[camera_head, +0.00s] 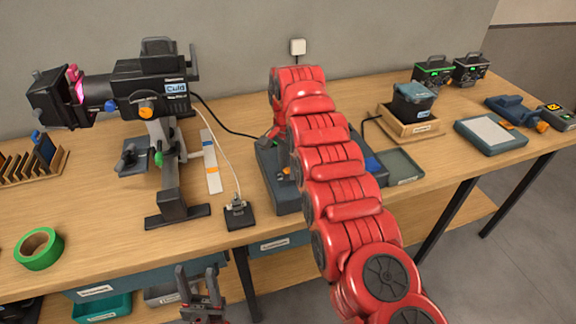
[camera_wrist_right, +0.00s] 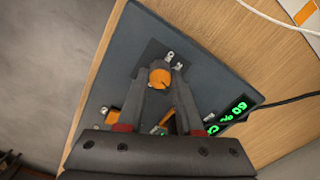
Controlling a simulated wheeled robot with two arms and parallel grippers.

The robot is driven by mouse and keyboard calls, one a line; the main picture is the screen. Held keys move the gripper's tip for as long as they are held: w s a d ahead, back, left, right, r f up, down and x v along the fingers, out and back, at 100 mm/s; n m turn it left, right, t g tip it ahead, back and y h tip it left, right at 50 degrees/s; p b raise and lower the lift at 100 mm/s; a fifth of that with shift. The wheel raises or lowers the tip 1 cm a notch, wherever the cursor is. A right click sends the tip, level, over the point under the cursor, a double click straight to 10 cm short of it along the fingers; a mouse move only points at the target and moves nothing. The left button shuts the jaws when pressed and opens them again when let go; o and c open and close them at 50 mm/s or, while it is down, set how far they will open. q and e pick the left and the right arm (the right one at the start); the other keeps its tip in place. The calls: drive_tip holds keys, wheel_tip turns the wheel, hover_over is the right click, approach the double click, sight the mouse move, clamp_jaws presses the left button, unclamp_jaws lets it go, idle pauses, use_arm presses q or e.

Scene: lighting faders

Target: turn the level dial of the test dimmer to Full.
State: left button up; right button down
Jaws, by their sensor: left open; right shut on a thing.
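The test dimmer (camera_head: 285,200) is a dark grey box on the bench, mostly hidden under my red right arm in the head view. Its slanted dark panel (camera_wrist_right: 130,50) fills the middle of the right wrist view. The orange level dial (camera_wrist_right: 160,77) sits between the fingertips of my right gripper (camera_wrist_right: 158,76), which is shut on it. A green readout (camera_wrist_right: 232,112) lies upside down and tilted; it seems to read 60 %. The dial's scale marks are hidden or too small to read. My left gripper (camera_head: 197,280) is open and empty, low in front of the bench edge.
A stage lamp (camera_head: 150,85) on a stand is at the left, with green tape (camera_head: 39,248) nearby. A small black socket block (camera_head: 238,213) with a white cable stands left of the dimmer. A grey tray (camera_head: 402,168) and a boxed unit (camera_head: 412,104) are right of it.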

drive_tip(key=m+p, duration=0.1)
drive_tip(key=m, duration=0.6)
drive_tip(key=shift+r, duration=0.1)
drive_tip(key=m, duration=0.3)
drive_tip(key=shift+m, duration=0.4)
drive_tip(key=shift+w+m+p, duration=0.1)
drive_tip(key=shift+m+p, duration=0.25)
drive_tip(key=shift+m, duration=1.35)
drive_tip(key=c, duration=0.6)
unclamp_jaws()
drive_tip(key=shift+o, duration=0.2)
